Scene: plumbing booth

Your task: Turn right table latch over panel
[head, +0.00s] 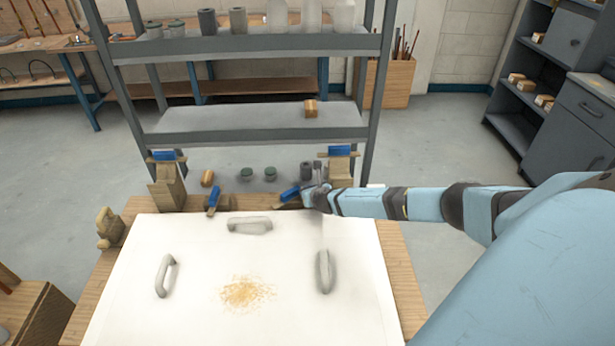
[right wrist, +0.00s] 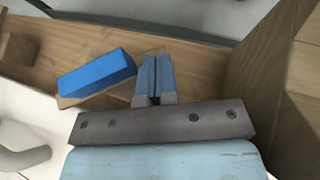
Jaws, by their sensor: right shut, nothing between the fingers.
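The right table latch (head: 290,194) has a blue block on a wooden base and sits on the wooden strip behind the white panel (head: 190,240). It lies slanted; I cannot tell whether its end overlaps the panel. In the right wrist view the blue latch (right wrist: 97,75) is just left of my right gripper (right wrist: 154,62), whose fingers are shut and empty. I cannot tell whether they touch. In the head view my right gripper (head: 308,196) is at the latch's right side and partly hides it. My left gripper is not in view.
A left latch (head: 213,200) stands at the panel's back edge. Wooden posts with blue-topped latches (head: 166,156) (head: 341,151) rise behind. The panel has three grey handles (head: 325,272) and a sawdust patch (head: 246,292). A metal shelf (head: 250,118) stands beyond the table.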

